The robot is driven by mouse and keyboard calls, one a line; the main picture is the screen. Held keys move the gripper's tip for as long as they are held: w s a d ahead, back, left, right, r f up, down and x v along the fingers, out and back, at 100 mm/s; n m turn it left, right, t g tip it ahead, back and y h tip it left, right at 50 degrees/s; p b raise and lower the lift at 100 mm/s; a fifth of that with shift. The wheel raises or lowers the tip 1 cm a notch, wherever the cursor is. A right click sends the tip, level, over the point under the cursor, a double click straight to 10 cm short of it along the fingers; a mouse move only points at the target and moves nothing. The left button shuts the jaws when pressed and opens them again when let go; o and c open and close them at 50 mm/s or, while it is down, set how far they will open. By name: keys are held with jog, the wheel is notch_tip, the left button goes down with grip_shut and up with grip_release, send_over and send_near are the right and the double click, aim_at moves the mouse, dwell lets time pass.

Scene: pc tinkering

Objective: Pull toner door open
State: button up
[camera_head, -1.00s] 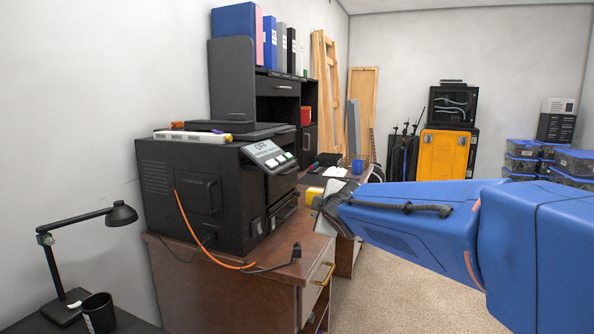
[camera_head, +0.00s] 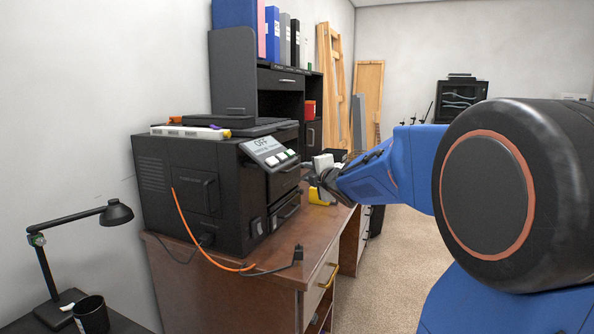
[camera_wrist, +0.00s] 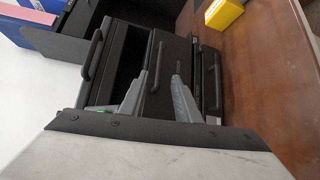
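The black printer (camera_head: 215,185) stands on the wooden desk, with a sloped "OFF" panel (camera_head: 268,153) on its upper front. Its front has stacked panels with bar handles; a closed-looking middle panel (camera_wrist: 168,85) and its handle (camera_wrist: 155,66) show in the wrist view. No label tells which panel is the toner door. My gripper (camera_head: 318,172) is in front of the printer's front face at the right. In the wrist view my gripper (camera_wrist: 159,75) is open, with the middle handle between or just beyond its fingertips. Contact cannot be told.
A yellow object (camera_wrist: 224,12) lies on the desk (camera_head: 210,268) near the printer. An orange cable (camera_head: 190,230) hangs down the printer's side. A black lamp (camera_head: 115,213) and cup (camera_head: 91,314) are at the lower left. A shelf unit (camera_head: 232,80) with binders stands behind.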

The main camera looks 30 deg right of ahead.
aim_at(296, 168)
jog(key=w, duration=0.3)
jog(key=w+d+f, duration=0.1)
jog(key=w, duration=0.7)
jog(key=shift+d+f, duration=0.25)
jog(key=shift+f, duration=0.05)
jog(key=shift+s, duration=0.1)
grip_shut()
